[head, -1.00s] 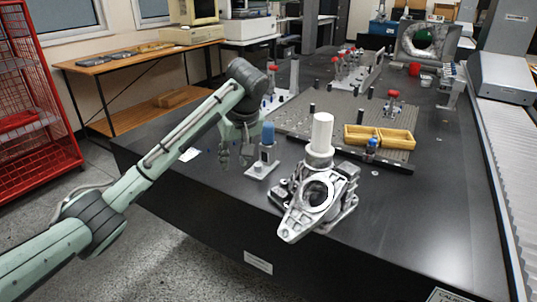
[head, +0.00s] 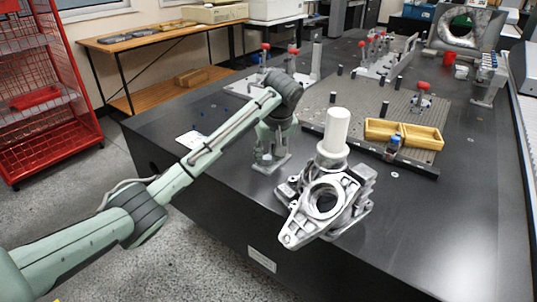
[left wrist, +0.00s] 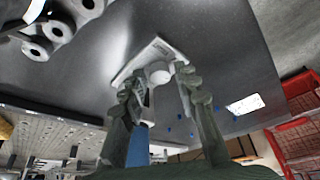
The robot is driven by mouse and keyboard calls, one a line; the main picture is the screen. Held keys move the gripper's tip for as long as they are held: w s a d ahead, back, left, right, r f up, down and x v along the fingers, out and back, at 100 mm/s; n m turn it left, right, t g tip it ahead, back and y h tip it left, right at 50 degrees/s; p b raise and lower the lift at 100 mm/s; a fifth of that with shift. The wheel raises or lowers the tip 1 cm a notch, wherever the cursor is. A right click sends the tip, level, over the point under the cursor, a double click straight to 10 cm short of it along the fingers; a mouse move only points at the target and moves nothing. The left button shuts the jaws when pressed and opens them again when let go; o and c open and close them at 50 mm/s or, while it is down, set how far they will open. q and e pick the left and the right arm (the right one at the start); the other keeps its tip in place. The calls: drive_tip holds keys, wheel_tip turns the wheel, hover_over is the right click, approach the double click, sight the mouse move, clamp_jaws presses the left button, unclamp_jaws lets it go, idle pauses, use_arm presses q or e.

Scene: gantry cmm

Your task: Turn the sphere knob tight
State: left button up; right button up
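A small stand with a pale base plate (head: 268,167) stands on the dark table, under my left gripper (head: 267,150). In the left wrist view the base plate (left wrist: 150,50) shows with a pale rounded knob (left wrist: 158,72), which looks like the sphere knob. The two fingers of my left gripper (left wrist: 157,85) are apart, one on either side of the knob, with gaps visible. I cannot tell how far the fingertips are from it in depth. A blue cylinder (left wrist: 138,145) of the stand shows close beside the left-hand finger. In the head view my gripper hides the knob. My right gripper is not in view.
A grey metal casting (head: 325,200) with a white cylinder (head: 334,130) stands just right of my left gripper. Behind are a perforated plate (head: 350,120) and a yellow tray (head: 404,134). The table's front edge is close. The table left of the stand is mostly clear.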

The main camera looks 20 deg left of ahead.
use_arm(q)
drive_tip(key=shift+w+f, duration=0.1)
drive_tip(key=shift+f, duration=0.1)
drive_tip(key=shift+c, duration=0.4)
clamp_jaws()
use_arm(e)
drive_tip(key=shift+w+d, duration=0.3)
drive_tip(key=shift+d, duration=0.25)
